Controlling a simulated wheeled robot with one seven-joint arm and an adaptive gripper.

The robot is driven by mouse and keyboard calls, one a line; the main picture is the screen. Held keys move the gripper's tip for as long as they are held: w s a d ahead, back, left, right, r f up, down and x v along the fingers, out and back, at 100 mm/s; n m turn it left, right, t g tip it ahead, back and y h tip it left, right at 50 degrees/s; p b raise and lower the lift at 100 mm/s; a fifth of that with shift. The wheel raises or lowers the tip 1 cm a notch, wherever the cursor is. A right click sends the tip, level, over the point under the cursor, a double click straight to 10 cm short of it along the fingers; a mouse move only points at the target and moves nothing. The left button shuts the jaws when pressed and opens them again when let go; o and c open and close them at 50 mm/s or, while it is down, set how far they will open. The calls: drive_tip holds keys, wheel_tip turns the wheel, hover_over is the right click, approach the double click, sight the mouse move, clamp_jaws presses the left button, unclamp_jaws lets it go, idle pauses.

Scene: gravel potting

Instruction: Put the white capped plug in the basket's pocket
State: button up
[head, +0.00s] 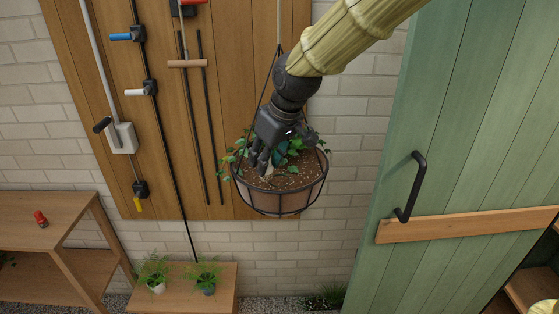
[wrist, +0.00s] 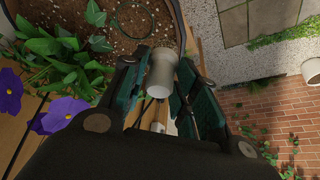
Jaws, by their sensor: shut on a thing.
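My gripper (head: 262,160) is over the left front part of the hanging basket (head: 283,200), pointing down. In the wrist view its two dark-green padded fingers (wrist: 160,88) are shut on the white capped plug (wrist: 160,76), a pale grey-white cylinder with a wider end. The plug's lower part is partly hidden between the fingers. In the wrist view the basket's soil (wrist: 112,38) lies beyond the plug to the upper left. A thin dark-green ring (wrist: 152,22) lies on the soil, perhaps the pocket; I cannot tell whether the plug touches the soil.
Ivy leaves (head: 295,146) and purple flowers (wrist: 62,115) grow in the basket, close to my gripper. A wooden tool board (head: 165,130) is behind it. A green door (head: 440,130) with a black handle stands at the right. A red object (head: 40,218) is on the left shelf.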

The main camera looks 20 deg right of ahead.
drive_tip(key=d+f+p, duration=0.1)
drive_tip(key=w+d+f+p, duration=0.1)
drive_tip(key=w+d+p, duration=0.1)
drive_tip(key=d, duration=0.1)
drive_tip(key=shift+w+d+f, duration=0.1)
drive_tip(key=shift+f, duration=0.85)
drive_tip(key=shift+f, duration=0.65)
drive_tip(key=o, duration=0.9)
